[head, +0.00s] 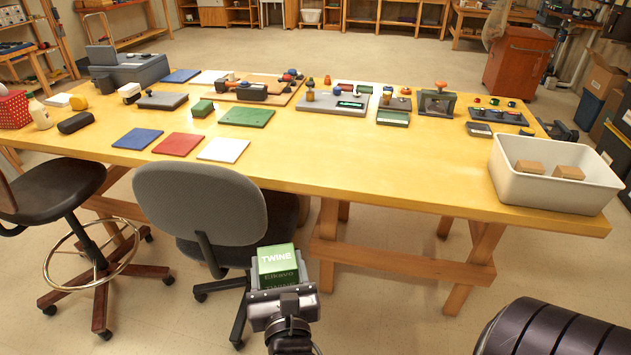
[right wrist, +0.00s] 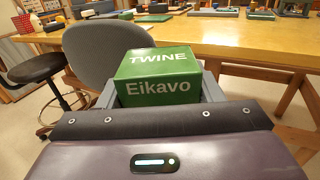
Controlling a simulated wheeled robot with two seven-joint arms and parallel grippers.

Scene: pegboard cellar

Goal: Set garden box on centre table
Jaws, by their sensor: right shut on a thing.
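The garden box is a green box (head: 277,262) with white lettering, "TWINE" on top and "Eikavo" on its side. It also shows in the right wrist view (right wrist: 158,78). My right gripper (head: 283,280) is shut on it and holds it in front of the table's near edge, beside the grey chair. The long yellow wooden table (head: 380,167) stands beyond the box, with the gripper on its near side. My left gripper is not in view.
A grey office chair (head: 203,205) stands against the near edge, left of the box. A black stool (head: 60,190) is farther left. Blue, red (head: 174,144) and white mats lie on the table. A white bin (head: 505,172) with brown blocks stands at the right end. The table's front middle is bare.

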